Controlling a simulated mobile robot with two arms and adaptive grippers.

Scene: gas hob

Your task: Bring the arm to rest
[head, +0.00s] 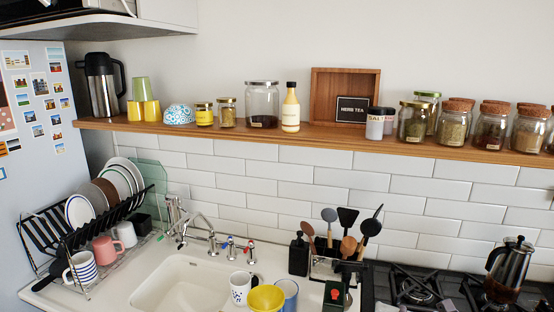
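Neither my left gripper nor my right gripper shows in the head view, and I see no part of either arm. The gas hob (455,290) is at the lower right, cut off by the bottom edge. A moka pot or glass coffee pot (509,268) with a dark handle stands on its right part. The white sink (190,285) is at the lower middle, with a chrome tap (198,226) behind it.
A dish rack (75,225) with plates and mugs stands left. A yellow bowl (266,298) and cups crowd the sink's right side. Utensils (345,225) stand beside the hob. A wooden shelf (330,136) with jars crosses the tiled wall. A fridge (35,120) bounds the left.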

